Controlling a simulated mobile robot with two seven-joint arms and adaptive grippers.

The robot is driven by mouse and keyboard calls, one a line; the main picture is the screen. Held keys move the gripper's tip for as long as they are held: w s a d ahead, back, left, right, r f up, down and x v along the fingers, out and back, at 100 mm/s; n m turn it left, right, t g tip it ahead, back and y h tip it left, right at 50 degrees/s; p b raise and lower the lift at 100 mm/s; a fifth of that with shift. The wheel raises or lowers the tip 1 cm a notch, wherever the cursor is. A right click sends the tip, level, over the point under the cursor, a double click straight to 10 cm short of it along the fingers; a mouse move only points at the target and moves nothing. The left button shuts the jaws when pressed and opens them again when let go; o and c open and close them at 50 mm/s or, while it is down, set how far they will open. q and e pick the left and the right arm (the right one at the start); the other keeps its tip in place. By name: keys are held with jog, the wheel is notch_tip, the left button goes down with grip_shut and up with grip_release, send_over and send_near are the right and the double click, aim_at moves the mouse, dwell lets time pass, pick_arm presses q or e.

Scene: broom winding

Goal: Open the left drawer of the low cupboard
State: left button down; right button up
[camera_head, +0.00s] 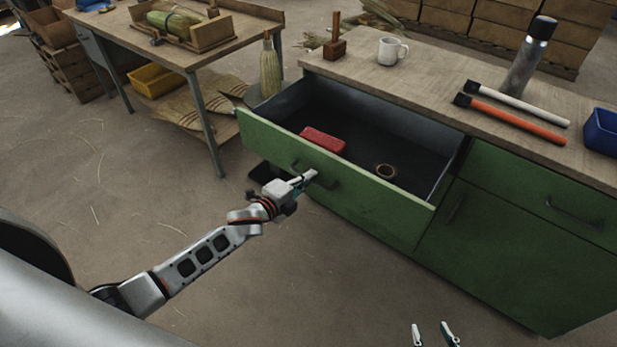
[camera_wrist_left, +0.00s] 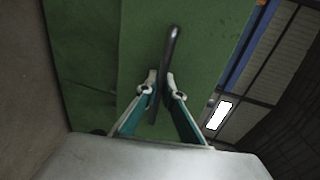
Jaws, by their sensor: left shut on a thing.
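The left drawer (camera_head: 370,205) of the low green cupboard (camera_head: 530,250) stands pulled out, with its dark inside showing. My left gripper (camera_head: 308,180) is at the drawer's front, shut on the dark handle (camera_wrist_left: 173,45). In the left wrist view the fingers (camera_wrist_left: 160,85) are on either side of the handle bar. My right gripper (camera_head: 433,332) shows only its two fingertips at the bottom edge, apart and with nothing between them.
On the cupboard top are a wooden tool (camera_head: 335,38), a white mug (camera_head: 392,50), a flask (camera_head: 530,58), a white rod (camera_head: 515,103) and an orange rod (camera_head: 512,120). A workbench (camera_head: 150,40) stands at the back left. The floor before the drawer is clear.

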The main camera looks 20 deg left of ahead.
pick_arm(q)
jog(key=shift+s+a, duration=0.1)
jog(key=shift+s, duration=0.1)
dwell(0.3)
jog(key=c, duration=2.2)
grip_release()
jog(key=v, duration=1.2)
jog(key=s+d+f+n+g+y, duration=0.1)
jog(key=s+f+n, duration=0.3)
jog(key=s+n, duration=0.2)
jog(key=s+d+f+n+g, duration=0.1)
jog(key=s+f+n, duration=0.3)
jog(key=s, duration=0.3)
jog(key=s+d+f+n+g+y, duration=0.1)
jog(key=s+d+f+n, duration=0.1)
jog(key=s+n, duration=0.4)
jog(key=shift+s+d+f+n+g+y, duration=0.15)
jog(key=shift+f+n+g+y, duration=0.2)
jog(key=shift+f+n, duration=0.5)
